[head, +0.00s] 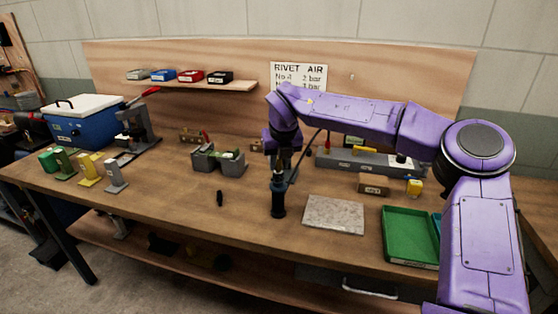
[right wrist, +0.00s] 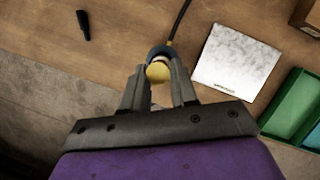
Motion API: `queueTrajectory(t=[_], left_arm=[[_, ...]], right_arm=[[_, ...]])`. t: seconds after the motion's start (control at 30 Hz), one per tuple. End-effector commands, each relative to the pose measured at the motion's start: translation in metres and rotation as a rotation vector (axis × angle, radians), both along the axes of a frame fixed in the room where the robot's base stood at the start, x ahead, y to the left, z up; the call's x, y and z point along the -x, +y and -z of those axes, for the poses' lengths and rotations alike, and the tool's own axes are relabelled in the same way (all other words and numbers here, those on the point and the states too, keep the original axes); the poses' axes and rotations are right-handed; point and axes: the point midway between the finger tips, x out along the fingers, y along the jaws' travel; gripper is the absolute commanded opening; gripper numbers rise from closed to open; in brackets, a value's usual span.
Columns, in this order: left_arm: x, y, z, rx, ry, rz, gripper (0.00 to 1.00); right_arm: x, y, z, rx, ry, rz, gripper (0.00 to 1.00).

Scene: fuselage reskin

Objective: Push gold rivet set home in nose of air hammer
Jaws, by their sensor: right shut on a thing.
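The air hammer (head: 278,198) stands upright on the workbench, dark with a blue upper part, nose up. In the right wrist view its blue rim (right wrist: 157,50) and a pale ring show just beyond my fingertips, with a dark hose leading away. My right gripper (head: 280,172) points down directly over the hammer. In the right wrist view, my right gripper (right wrist: 158,78) is shut on the gold rivet set (right wrist: 158,72), whose rounded gold end shows between the fingers. The set lines up with the nose; how deep it sits is hidden. My left gripper is not in view.
A pale speckled slab (head: 334,214) and a green tray (head: 410,236) lie right of the hammer. A grey-green fixture (head: 219,160) stands behind left. Colored stands (head: 88,170) are farther left. Bare bench surrounds the hammer's front left.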

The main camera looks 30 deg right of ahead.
Motion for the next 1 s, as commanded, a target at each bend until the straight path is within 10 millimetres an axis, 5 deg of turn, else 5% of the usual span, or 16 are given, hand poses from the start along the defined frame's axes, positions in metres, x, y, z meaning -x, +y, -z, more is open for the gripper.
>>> queueTrajectory(t=[0.53,0.57,0.63,1.0], left_arm=[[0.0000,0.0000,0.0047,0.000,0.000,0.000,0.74],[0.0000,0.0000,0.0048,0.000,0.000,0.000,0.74],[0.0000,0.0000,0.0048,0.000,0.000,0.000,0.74],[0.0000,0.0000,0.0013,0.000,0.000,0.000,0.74]], right_arm=[[0.0004,0.0001,0.0076,0.000,0.003,0.000,0.00],[0.0005,0.0002,0.0078,-0.001,0.004,0.000,0.38],[0.0004,0.0001,0.0076,0.000,0.003,0.000,0.58],[0.0012,0.0004,0.0018,0.000,0.001,0.000,0.58]])
